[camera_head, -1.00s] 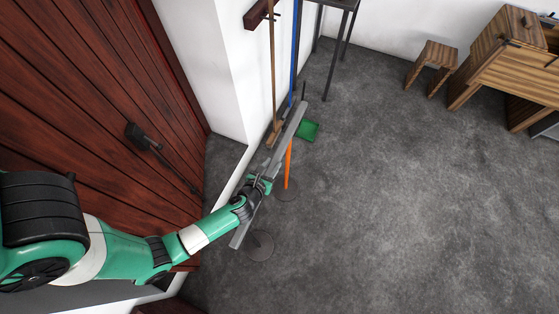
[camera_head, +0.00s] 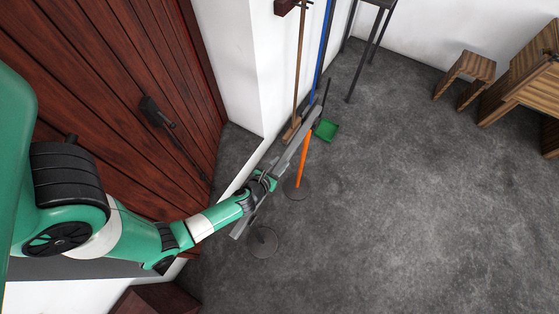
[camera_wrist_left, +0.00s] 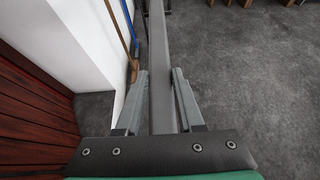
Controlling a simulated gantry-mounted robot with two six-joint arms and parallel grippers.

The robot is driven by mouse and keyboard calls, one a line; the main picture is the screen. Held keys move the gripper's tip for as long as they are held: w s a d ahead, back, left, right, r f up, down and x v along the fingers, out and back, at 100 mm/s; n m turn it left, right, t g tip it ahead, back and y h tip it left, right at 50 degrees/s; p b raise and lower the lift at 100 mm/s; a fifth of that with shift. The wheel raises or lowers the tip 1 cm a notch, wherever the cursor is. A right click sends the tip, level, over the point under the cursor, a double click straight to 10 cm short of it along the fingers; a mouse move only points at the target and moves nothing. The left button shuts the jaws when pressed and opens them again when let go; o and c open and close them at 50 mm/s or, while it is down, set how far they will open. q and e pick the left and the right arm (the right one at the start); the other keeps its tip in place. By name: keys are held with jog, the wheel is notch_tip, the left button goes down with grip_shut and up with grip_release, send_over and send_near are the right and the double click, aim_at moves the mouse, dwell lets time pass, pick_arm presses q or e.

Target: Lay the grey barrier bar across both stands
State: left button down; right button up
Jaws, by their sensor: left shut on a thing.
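The grey barrier bar (camera_head: 292,152) is held slantwise above the floor by my left gripper (camera_head: 263,184), which is shut on it. In the left wrist view the bar (camera_wrist_left: 160,62) runs lengthwise between the two fingers of the left gripper (camera_wrist_left: 158,85). One stand shows an orange post (camera_head: 303,160) on a round dark base; the bar overlaps its top, and I cannot tell whether they touch. The other stand's round base (camera_head: 264,243) is by the bar's near end; its post is mostly hidden. My right gripper is not in view.
A wooden door (camera_head: 120,90) and a white wall (camera_head: 262,70) border the left side. A broom (camera_head: 299,75), a blue pole (camera_head: 323,45) and a green dustpan (camera_head: 327,130) are near the bar's far end. The floor to the right is clear up to a wooden stool (camera_head: 465,75).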

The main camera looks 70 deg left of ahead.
pick_arm(q)
jog(key=shift+c, duration=2.2)
grip_release()
jog(key=p+v, duration=0.2)
jog(key=v, duration=0.8)
jog(key=shift+s+d+r, duration=0.15)
jog(key=shift+s+d, duration=0.05)
jog(key=shift+d, duration=0.1)
jog(key=shift+s+d+r, duration=0.15)
jog(key=shift+s+r, duration=0.1)
jog(key=shift+s, duration=0.1)
